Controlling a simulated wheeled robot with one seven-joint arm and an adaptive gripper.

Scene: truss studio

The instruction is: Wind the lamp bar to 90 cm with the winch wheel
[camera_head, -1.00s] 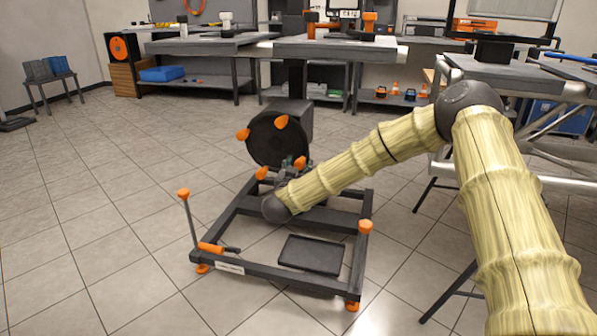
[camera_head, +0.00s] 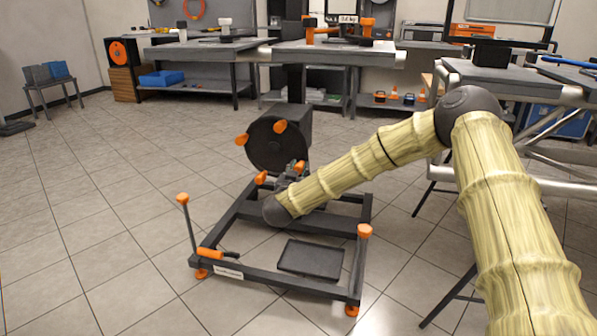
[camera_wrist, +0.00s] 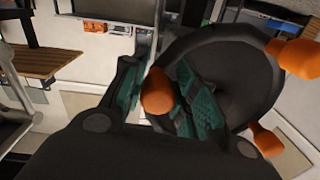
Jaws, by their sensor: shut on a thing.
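The winch wheel (camera_head: 274,142) is a black disc with orange knobs, on a dark housing at the back of a black floor frame (camera_head: 275,280). My gripper (camera_head: 288,177) is at the lower right of the wheel, partly hidden by my wrist. In the wrist view my gripper (camera_wrist: 160,93) has its teal-padded fingers on either side of one orange knob (camera_wrist: 157,91) and is shut on it. The wheel's dark face (camera_wrist: 235,75) fills the right of that view, with two more orange knobs. The lamp bar and any height reading cannot be made out.
The frame has an upright orange-topped post (camera_head: 184,220) at left, an orange-handled lever (camera_head: 210,253), and a dark flat pad (camera_head: 311,259) inside. A table (camera_head: 500,78) stands close at right. The tiled floor at left is clear.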

